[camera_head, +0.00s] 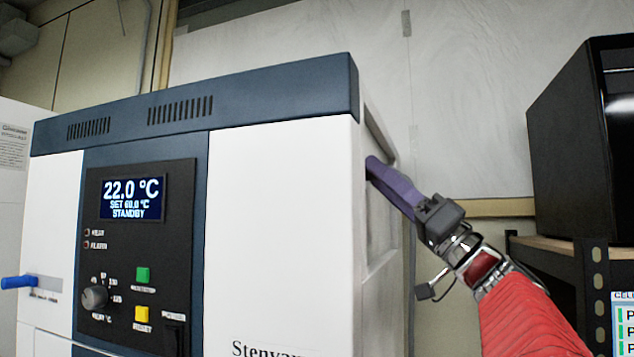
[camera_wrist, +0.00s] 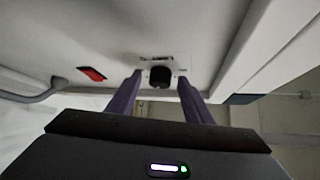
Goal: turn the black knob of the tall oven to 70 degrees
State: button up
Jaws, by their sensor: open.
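In the wrist view a round black knob (camera_wrist: 160,77) sits on a small light plate on a pale panel. My gripper (camera_wrist: 161,82) is open, its two purple fingers on either side of the knob, with a visible gap on each side. I cannot tell whether the tips reach the knob's depth. In the head view my gripper (camera_head: 373,168) is at the right side of the white and blue cabinet (camera_head: 270,220), and the black knob is hidden there. The cabinet's display (camera_head: 132,198) reads 22.0 °C, SET 60.0 °C, STANDBY.
The cabinet front has a dark grey knob (camera_head: 95,297), a green button (camera_head: 143,275) and a yellow button (camera_head: 141,313). A blue handle (camera_head: 18,282) sticks out at left. A black box (camera_head: 570,150) stands on a shelf at right. A red switch (camera_wrist: 91,74) shows near the knob.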

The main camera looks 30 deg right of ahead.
jog(key=shift+c, duration=0.7)
jog(key=c, duration=0.9)
jog(key=shift+w+d+f+n+y, duration=0.1)
jog(key=shift+n+y, duration=0.4)
jog(key=shift+n, duration=0.1)
jog(key=shift+w+d+n+g+y, duration=0.2)
jog(key=shift+n+g+y, duration=2.05)
jog(key=shift+n, duration=1.3)
jog(key=shift+w+d+n+g+y, duration=0.1)
jog(key=shift+d+n+g+y, duration=0.1)
jog(key=shift+n+g+y, duration=2.7)
jog(key=shift+w+d+n+g+y, duration=0.2)
jog(key=shift+n+g+y, duration=1.4)
jog(key=shift+n, duration=2.55)
jog(key=shift+n+g+h, duration=0.3)
jog(key=shift+g+h, duration=0.05)
jog(key=shift+g, duration=0.3)
jog(key=shift+d+r+n+g+h, duration=0.1)
jog(key=shift+r+n+g+h, duration=0.05)
jog(key=shift+n+g, duration=0.9)
jog(key=shift+r+n+g+h, duration=0.1)
jog(key=shift+n+g+h, duration=0.05)
jog(key=shift+n+g, duration=0.85)
